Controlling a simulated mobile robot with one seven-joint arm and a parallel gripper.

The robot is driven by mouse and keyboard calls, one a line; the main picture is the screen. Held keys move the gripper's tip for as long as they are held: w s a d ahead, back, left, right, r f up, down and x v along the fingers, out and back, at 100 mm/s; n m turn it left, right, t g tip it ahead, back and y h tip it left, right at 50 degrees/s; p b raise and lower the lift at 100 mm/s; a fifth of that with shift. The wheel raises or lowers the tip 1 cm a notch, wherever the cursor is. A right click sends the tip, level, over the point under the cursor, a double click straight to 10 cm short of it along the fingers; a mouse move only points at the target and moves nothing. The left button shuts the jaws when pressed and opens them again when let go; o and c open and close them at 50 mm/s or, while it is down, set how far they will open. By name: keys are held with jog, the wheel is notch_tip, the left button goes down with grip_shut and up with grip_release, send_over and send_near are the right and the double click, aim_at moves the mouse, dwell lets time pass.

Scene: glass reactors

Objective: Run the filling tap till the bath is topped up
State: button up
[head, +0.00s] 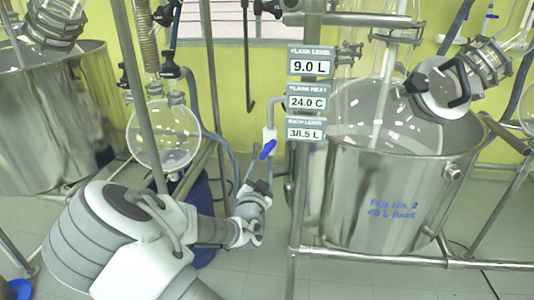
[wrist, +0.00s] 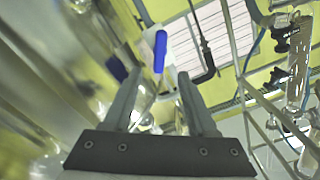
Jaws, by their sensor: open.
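The steel bath (head: 345,205) stands at the right in the head view, with blue lettering on its front and a glass flask inside. The filling tap (head: 270,135) is on a pipe left of the bath; its blue handle (head: 267,149) is tilted. My gripper (head: 259,172) is open and empty just below the handle. In the wrist view, the blue handle (wrist: 160,50) appears beyond and between the fingertips of my gripper (wrist: 157,78), apart from both. The bath level display (head: 305,133) reads 38.5 L. I cannot see whether water runs.
Flask level (head: 311,66) reads 9.0 L and flask heat (head: 306,102) 24.0 C. An upright steel post (head: 299,215) stands close right of my gripper. A round glass vessel (head: 163,136) and another steel bath (head: 50,130) are at the left. Grey floor lies below.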

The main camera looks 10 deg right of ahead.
aim_at(267, 152)
jog(key=x, duration=1)
jog(key=shift+w+f, duration=0.1)
jog(key=shift+w, duration=0.05)
grip_shut()
